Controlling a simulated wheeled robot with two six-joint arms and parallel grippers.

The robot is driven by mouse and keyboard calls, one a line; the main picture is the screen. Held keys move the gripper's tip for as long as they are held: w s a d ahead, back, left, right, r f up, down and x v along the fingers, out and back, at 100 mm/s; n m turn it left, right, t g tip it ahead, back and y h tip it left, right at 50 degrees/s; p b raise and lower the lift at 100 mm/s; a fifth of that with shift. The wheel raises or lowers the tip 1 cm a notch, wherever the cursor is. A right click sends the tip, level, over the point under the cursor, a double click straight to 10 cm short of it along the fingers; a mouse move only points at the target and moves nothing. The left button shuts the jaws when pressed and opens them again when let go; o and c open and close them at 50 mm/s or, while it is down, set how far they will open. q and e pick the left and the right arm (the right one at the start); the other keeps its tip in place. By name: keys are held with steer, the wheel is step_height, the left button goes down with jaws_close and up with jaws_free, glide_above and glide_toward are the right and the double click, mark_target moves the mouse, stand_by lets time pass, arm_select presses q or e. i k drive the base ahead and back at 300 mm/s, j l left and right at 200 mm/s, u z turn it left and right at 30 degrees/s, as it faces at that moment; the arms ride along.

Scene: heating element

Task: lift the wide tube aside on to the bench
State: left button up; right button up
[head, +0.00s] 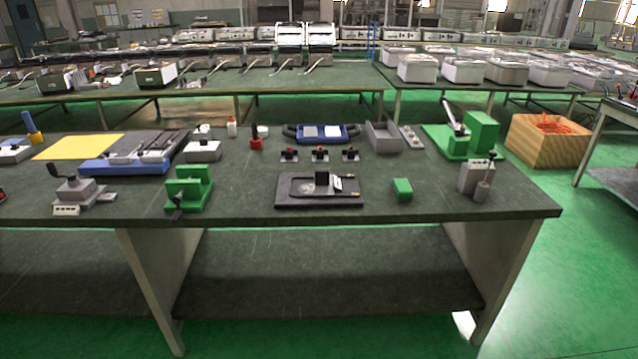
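Neither of my grippers is in view. I cannot make out a wide tube for certain. A dark flat plate (290,203) lies near the front edge of the bench, with a thin looped outline and a small black-and-white block (337,183) on it. A small grey upright cylinder (482,191) stands at the right, beside a grey box (470,177); whether it is a tube is too small to tell. The bench (240,192) has a dark green top.
A green block (402,189) and a green vise-like fixture (187,188) flank the plate. Behind are several small black-and-red parts (319,153), a blue tray (350,139), a grey bin (383,136) and a green machine (481,134). Bare bench lies between plate and green fixture.

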mark_target(326, 185)
steer(key=i+l+z, duration=0.15)
steer(key=i+l, duration=0.25)
steer(key=i+l+z, duration=0.15)
steer(key=i+l, duration=0.2)
steer(key=i, duration=0.15)
